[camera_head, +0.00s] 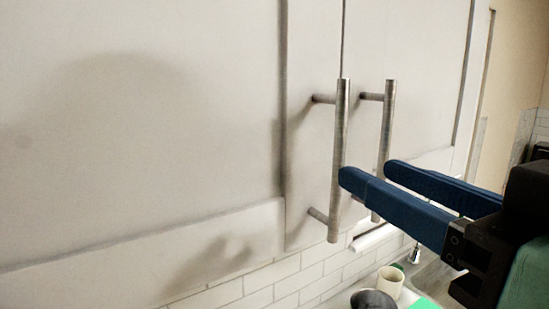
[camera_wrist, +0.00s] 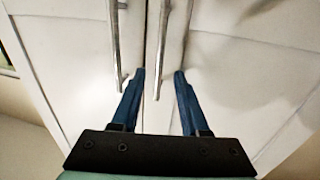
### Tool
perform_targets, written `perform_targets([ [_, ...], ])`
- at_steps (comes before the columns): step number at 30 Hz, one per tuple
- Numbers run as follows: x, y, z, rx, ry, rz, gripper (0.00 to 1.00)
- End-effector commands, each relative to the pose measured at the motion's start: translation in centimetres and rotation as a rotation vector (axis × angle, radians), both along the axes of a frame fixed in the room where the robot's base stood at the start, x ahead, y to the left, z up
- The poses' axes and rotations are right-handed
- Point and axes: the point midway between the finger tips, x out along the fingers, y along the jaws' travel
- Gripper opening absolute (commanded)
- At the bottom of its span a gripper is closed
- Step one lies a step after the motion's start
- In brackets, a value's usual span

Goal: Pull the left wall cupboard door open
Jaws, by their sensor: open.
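The left cupboard door (camera_head: 150,130) is white and appears closed, with a narrow seam to the right door (camera_head: 420,80). Its vertical metal bar handle (camera_head: 339,125) stands near the seam, and the right door's handle (camera_head: 386,120) is beside it. My gripper (camera_head: 365,172) is open, its two blue fingers reaching toward the handles from the right. The near fingertip overlaps the left handle's lower half. In the wrist view, which looks turned over, the left door's handle (camera_wrist: 161,50) lies between my fingertips (camera_wrist: 157,73); the right door's handle (camera_wrist: 116,45) lies outside them. I cannot tell whether anything touches.
Below the cupboard are white wall tiles (camera_head: 290,275). A pale cup (camera_head: 391,279), a dark round item (camera_head: 373,299) and something green (camera_head: 424,304) are at the bottom. A beige wall (camera_head: 515,70) is at the right. The space before the left door panel looks clear.

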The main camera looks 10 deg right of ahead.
Motion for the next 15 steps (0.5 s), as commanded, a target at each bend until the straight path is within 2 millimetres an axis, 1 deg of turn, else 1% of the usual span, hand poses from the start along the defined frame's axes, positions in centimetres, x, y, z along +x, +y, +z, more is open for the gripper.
perform_targets([
  [1,1.2,0.3,-0.1,0.000,0.002,0.004,0.45],
  [6,4.3,0.7,0.0,-0.001,0.001,0.002,0.45],
  [10,5.9,0.9,0.0,0.000,0.000,0.001,0.45],
  [15,6.9,1.1,0.0,-0.001,0.000,0.000,0.45],
])
